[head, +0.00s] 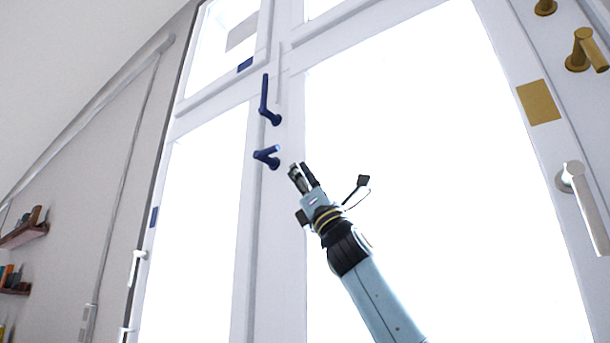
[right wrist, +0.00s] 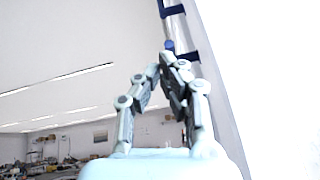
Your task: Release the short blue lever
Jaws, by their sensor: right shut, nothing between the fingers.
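The short blue lever (head: 266,156) sits on the white window frame in the head view, its handle sticking out from its base. A longer blue lever (head: 265,98) is just above it, its handle pointing up. My right gripper (head: 300,172) is shut and empty, below and to the right of the short lever, with a gap between them in the picture. In the right wrist view, the fingers (right wrist: 167,66) point up towards blue parts (right wrist: 169,45) on the frame; I cannot tell which lever each belongs to. My left gripper is in neither view.
Brass handles (head: 583,52) and a white lever (head: 586,205) are on the right frame, with a gold plate (head: 538,102). White handles (head: 136,267) are at lower left. Shelves (head: 22,232) hang on the left wall. Bright panes flank the middle post.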

